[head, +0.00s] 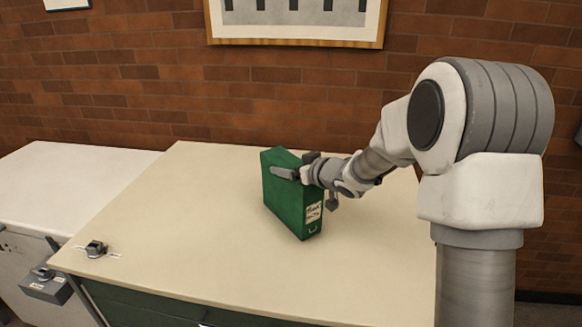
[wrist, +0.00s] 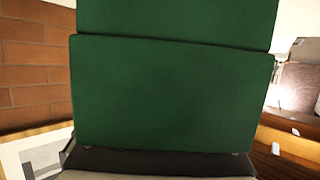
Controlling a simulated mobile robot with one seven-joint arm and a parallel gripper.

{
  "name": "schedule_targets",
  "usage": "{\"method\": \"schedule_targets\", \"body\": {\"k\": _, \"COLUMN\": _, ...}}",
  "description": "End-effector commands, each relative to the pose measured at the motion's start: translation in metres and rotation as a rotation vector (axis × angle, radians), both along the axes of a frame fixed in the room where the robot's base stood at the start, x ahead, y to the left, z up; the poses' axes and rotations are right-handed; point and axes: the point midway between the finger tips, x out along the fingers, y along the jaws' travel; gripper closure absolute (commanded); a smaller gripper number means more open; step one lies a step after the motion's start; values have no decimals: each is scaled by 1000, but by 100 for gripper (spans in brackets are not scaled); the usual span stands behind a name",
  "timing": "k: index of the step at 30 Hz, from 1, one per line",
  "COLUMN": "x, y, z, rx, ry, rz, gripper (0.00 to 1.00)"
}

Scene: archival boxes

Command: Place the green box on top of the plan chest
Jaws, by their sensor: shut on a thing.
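The green box (head: 290,205) is upright on or just above the cream top of the plan chest (head: 190,220) in the head view. It has a white label (head: 314,212) low on its narrow side. My gripper (head: 285,173) is shut on the upper part of the box, coming from the right. In the wrist view the green box (wrist: 170,90) fills most of the picture, and the fingers are mostly hidden. I cannot tell whether the box's bottom touches the top. Green drawer fronts (head: 150,308) show below the front edge of the chest.
A lower white cabinet (head: 70,185) stands to the left. A small dark device (head: 96,249) lies near the chest's front left corner. A brick wall (head: 120,90) with a framed picture (head: 295,22) is behind. The chest top left of the box is clear.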

Motion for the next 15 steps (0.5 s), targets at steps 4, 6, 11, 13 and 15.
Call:
{"method": "schedule_targets", "body": {"k": 4, "x": 0, "y": 0, "z": -2, "rx": 0, "ry": 1, "rz": 0, "gripper": 0}}
{"method": "schedule_targets", "body": {"k": 6, "x": 0, "y": 0, "z": -2, "rx": 0, "ry": 1, "rz": 0, "gripper": 0}}
{"method": "schedule_targets", "body": {"k": 11, "x": 0, "y": 0, "z": -1, "rx": 0, "ry": 0, "rz": 0, "gripper": 0}}
{"method": "schedule_targets", "body": {"k": 13, "x": 0, "y": 0, "z": 4, "rx": 0, "ry": 0, "rz": 0, "gripper": 0}}
{"method": "schedule_targets", "body": {"k": 15, "x": -6, "y": -5, "z": 5, "rx": -1, "ry": 0, "rz": -2, "gripper": 0}}
